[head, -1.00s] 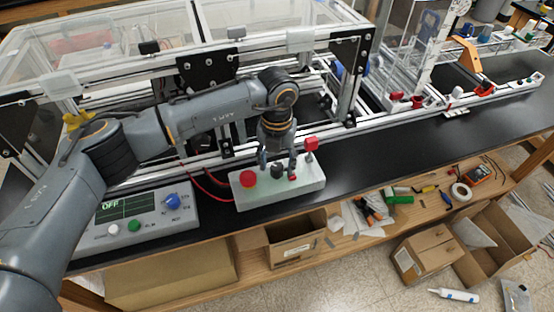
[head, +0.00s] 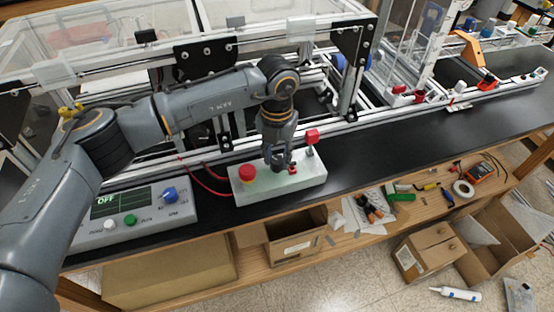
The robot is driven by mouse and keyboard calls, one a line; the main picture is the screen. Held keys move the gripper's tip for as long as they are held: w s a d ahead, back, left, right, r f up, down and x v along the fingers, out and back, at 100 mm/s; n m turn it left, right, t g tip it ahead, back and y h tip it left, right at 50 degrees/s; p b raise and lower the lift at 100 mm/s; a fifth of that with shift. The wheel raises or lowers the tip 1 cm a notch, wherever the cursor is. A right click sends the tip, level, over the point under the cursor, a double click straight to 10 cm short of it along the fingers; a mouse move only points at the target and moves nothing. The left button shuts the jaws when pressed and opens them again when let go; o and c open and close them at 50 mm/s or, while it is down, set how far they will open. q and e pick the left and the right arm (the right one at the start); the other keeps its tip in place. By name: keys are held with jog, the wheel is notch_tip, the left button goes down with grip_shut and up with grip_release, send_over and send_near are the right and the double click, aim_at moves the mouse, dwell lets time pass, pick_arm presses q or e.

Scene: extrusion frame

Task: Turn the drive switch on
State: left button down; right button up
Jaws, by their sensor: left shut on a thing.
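A pale control box (head: 262,193) sits on the black bench top. It carries a red round button (head: 247,173) at its left, a dark knob in its middle, a small red part (head: 293,170) beside the knob, and a red-topped lever (head: 312,137) at its back right. I cannot tell from any label which of these is the drive switch. My left gripper (head: 278,163) points down over the middle of the box, its fingers closed around the dark knob, which they mostly hide. My right gripper is not in view.
A console (head: 150,230) with a display reading OFF, a blue knob (head: 170,195) and white and green buttons stands to the left. The aluminium frame (head: 330,125) rises behind the box. The black bench top (head: 390,140) to the right is clear. Tools and boxes lie below.

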pick_arm(q)
jog(key=m+b, duration=0.4)
jog(key=b, duration=0.1)
jog(key=m+b, duration=0.2)
jog(key=shift+f, duration=0.25)
jog(key=m+b, duration=0.3)
jog(key=m, duration=0.1)
jog(key=shift+r+m+b, duration=0.1)
jog(key=shift+m+b, duration=0.3)
jog(key=shift+r+m+b, duration=0.1)
jog(key=shift+m+b, duration=0.5)
jog(key=shift+m, duration=0.6)
jog(key=shift+m+b, duration=0.45)
jog(key=shift+m, duration=1.05)
jog(key=c, duration=1)
grip_release()
